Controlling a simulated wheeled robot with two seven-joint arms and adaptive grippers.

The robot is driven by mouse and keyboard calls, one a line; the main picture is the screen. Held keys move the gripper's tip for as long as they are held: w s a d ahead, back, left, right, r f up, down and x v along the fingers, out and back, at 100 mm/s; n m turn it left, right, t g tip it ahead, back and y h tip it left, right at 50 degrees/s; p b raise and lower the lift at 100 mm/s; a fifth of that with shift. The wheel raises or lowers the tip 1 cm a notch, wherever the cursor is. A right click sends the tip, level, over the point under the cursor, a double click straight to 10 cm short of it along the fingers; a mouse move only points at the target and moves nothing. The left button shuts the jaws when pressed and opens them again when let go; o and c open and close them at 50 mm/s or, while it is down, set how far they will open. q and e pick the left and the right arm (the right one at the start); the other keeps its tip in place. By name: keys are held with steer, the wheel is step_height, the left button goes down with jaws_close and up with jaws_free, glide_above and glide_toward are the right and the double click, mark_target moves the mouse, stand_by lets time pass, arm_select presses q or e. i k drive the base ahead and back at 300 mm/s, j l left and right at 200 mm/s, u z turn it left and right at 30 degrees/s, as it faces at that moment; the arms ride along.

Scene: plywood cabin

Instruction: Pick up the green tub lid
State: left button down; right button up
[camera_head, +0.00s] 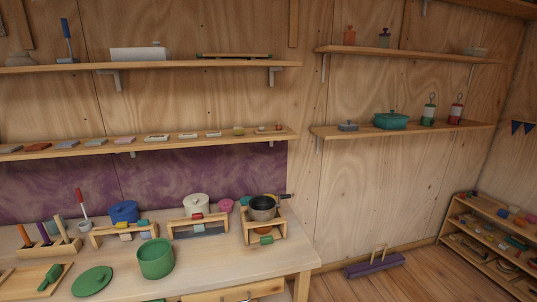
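A round green lid (92,281) with a small knob on top lies flat on the workbench at the lower left. An open green tub (155,260) stands upright just to its right, with nothing covering its mouth. The lid and the tub look slightly apart. Neither of my grippers shows in the head view. Nothing hides the lid.
A board with a green-handled tool (50,277) lies left of the lid. Behind stand a wooden rack of upright tools (62,249), a blue pot (124,212), a white pot (196,205) and a dark pan (262,209). The workbench (215,262) is clear right of the tub.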

mark_target(94, 280)
steer(key=k+u, duration=0.2)
steer(key=u, duration=1.25)
